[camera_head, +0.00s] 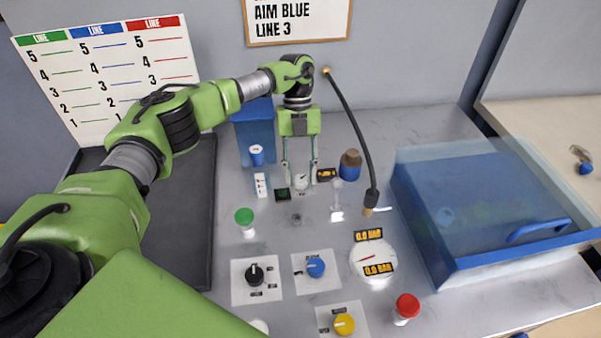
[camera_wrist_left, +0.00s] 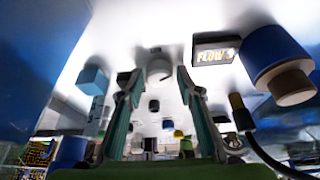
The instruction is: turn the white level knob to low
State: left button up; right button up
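The white level knob (camera_head: 302,183) sits on the panel toward the back. It also shows as a pale round cap in the left wrist view (camera_wrist_left: 158,68). My left gripper (camera_head: 300,175) points down over it from behind. Its two fingers are apart, one on each side of the knob, and I see a gap between fingers and knob in the wrist view. Whether the fingertips touch the knob is too small to tell in the head view. The knob's pointer and its low mark are not readable. My right gripper is not in view.
A black-and-orange display (camera_head: 326,175) and a brown-topped blue cylinder (camera_head: 350,165) stand close right of the knob. A dark hose (camera_head: 350,125) curves nearby. Black (camera_head: 254,273), blue (camera_head: 316,267) and yellow (camera_head: 344,324) knobs lie in front.

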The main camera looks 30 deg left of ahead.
pick_arm(q)
jog(key=shift+r, duration=0.1)
jog(key=v, duration=1.1)
jog(key=shift+w+a+r, duration=0.2)
jog(key=shift+r, duration=0.15)
